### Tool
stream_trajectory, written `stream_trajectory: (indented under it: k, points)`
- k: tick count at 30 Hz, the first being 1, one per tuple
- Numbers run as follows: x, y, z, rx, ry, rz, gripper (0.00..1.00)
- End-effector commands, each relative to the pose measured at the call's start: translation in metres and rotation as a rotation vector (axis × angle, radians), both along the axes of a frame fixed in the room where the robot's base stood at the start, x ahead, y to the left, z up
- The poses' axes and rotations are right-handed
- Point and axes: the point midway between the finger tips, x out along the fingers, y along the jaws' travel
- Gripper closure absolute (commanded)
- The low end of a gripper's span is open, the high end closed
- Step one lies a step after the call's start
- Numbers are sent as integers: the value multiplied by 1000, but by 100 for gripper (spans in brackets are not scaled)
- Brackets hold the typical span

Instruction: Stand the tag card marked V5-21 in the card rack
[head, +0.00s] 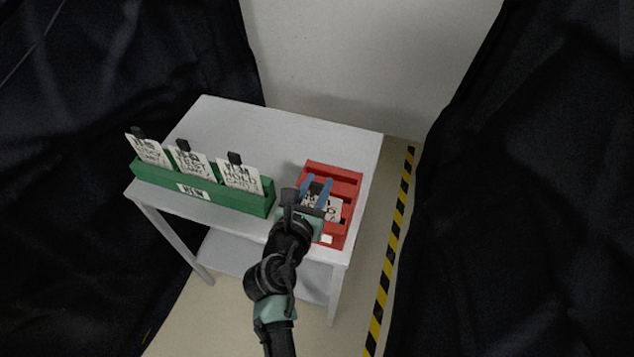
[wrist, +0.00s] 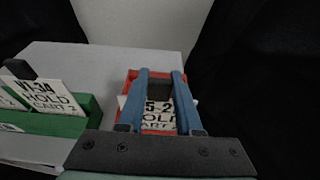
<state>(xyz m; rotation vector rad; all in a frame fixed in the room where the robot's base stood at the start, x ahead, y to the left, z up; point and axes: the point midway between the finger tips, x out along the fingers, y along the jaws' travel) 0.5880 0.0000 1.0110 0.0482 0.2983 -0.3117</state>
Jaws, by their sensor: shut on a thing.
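My gripper (head: 318,181) is shut on a white tag card (head: 334,210) over the red slotted rack (head: 335,170). In the wrist view the blue fingers (wrist: 160,73) are on either side of the card's black tab (wrist: 159,89). The held card (wrist: 158,119) reads in part "5-2", "OLD" and "ART 2"; the fingers cover the rest. I cannot tell whether its lower edge is in a slot. A long green holder (head: 228,194) stands to the left with 3 upright white cards with black tabs, the nearest being a "HOLD" card (head: 239,176).
Both holders stand on a light grey cart top (head: 270,135), clear behind the green one. The red rack is near the cart's right edge. Black drapes (head: 530,200) hang on both sides. A yellow-black floor stripe (head: 393,250) runs at the right.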

Motion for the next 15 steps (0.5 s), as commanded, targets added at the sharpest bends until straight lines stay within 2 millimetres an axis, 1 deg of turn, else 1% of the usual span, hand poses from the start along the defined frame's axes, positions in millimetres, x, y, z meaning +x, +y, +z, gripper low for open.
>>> stream_trajectory:
  k: [7, 8, 9, 13, 15]
  points:
    - [0, 0, -1, 0, 0, 0, 100]
    - [0, 0, -1, 0, 0, 0, 63]
    - [0, 0, -1, 0, 0, 0, 55]
    - [0, 0, -1, -1, 0, 0, 32]
    - [0, 0, -1, -1, 0, 0, 31]
